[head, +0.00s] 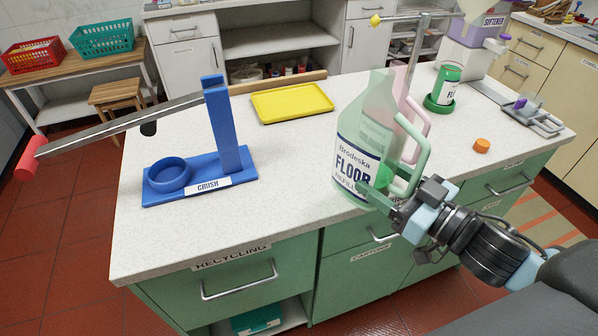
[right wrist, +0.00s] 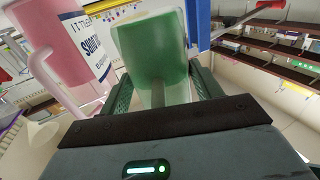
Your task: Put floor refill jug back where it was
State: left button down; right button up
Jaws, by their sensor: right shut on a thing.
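The floor refill jug (head: 352,158) is a translucent pale green jug with a white FLOOR label and a green handle on its right. It stands upright over the front of the island counter. My right gripper (head: 377,192) is shut on its lower right side. I cannot tell whether its base touches the counter. In the right wrist view, the jug's green body (right wrist: 152,55) is between the fingers (right wrist: 155,95). My left gripper is not in view.
A pink jug (head: 418,112) stands just behind the green one; it also shows in the right wrist view (right wrist: 62,45). The blue can crusher (head: 222,130), yellow tray (head: 291,102), orange cap (head: 481,146) and softener dispenser (head: 478,45) share the counter. Its front left is clear.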

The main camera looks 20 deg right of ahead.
jog(key=w+a+f, duration=0.1)
jog(key=w+a, duration=0.2)
jog(key=w, duration=0.1)
jog(key=w+a+f, duration=0.2)
jog(key=w+a, duration=0.1)
jog(key=w, duration=0.1)
jog(key=w+a+f+p, duration=0.1)
jog(key=w+a, duration=0.2)
jog(key=w, duration=0.1)
jog(key=shift+a+f, duration=0.2)
jog(key=shift+a, duration=0.2)
jog(key=shift+s+f, duration=0.1)
jog(key=shift+f, duration=0.1)
jog(key=o, duration=1.2)
jog(key=shift+f, duration=0.2)
jog(key=o, duration=0.5)
